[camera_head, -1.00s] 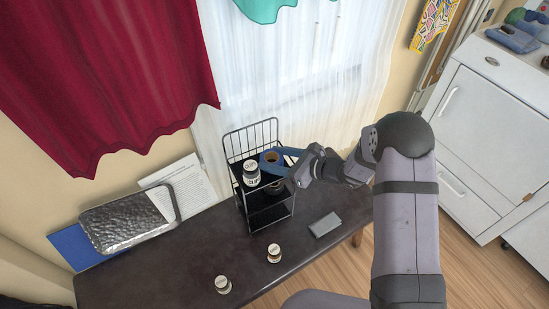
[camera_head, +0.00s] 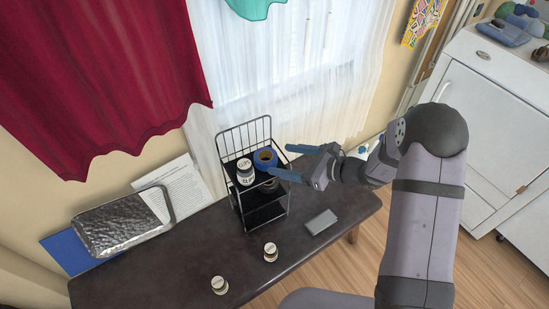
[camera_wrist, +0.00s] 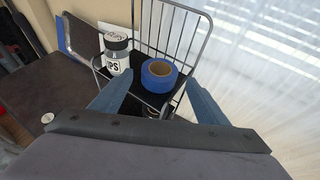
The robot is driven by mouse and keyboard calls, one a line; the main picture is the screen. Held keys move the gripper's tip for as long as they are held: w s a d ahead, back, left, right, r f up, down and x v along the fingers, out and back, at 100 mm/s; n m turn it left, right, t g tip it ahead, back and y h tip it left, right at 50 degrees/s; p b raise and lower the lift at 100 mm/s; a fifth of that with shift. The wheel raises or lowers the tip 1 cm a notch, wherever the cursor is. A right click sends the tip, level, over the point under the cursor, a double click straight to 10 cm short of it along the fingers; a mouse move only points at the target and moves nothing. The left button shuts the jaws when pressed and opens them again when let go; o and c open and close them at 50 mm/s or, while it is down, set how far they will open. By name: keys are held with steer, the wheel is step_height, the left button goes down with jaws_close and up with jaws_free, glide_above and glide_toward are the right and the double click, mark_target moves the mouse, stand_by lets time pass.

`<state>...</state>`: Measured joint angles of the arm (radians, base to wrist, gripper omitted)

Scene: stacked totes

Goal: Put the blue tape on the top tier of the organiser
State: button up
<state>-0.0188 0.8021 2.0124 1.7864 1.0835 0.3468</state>
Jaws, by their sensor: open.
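The blue tape (camera_head: 265,158) is a blue roll with a tan core. It lies flat on the top tier of the black wire organiser (camera_head: 246,138), beside a white labelled jar (camera_head: 245,173). In the wrist view the tape (camera_wrist: 159,75) sits ahead of and between my fingers, right of the jar (camera_wrist: 117,55), on the dark shelf of the organiser (camera_wrist: 207,38). My gripper (camera_head: 280,158) is open and empty, just right of the tape, with its blue fingers spread wide. It also shows in the wrist view (camera_wrist: 158,95). The fingers appear clear of the tape.
A dark item (camera_head: 268,186) stands on the organiser's lower tier. Two small jars (camera_head: 270,252) (camera_head: 220,285) and a grey box (camera_head: 321,222) are on the dark table (camera_head: 150,280). A metal tray (camera_head: 122,225) leans at the left. A curtain hangs behind.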

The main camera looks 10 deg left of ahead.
steer(key=shift+v, duration=2.65)
steer(key=s+d+n+g+h, duration=0.2)
steer(key=s+n+g+h, duration=0.1)
steer(key=s+n, duration=0.4)
steer(key=s+d+n+g+h, duration=0.2)
steer(key=s+n+g, duration=0.15)
steer(key=s, duration=0.55)
steer(key=s+d+n+t+h, duration=0.1)
steer(key=s+d+n+h, duration=0.1)
steer(key=d+n, duration=0.3)
steer(key=s+d+n+t+h, duration=0.1)
steer(key=s+d+n+h, duration=0.2)
steer(key=d, duration=0.6)
steer(key=shift+r+n+h, duration=0.4)
steer(key=shift+n+h, duration=0.9)
steer(key=shift+n, duration=0.45)
steer(key=shift+r, duration=0.1)
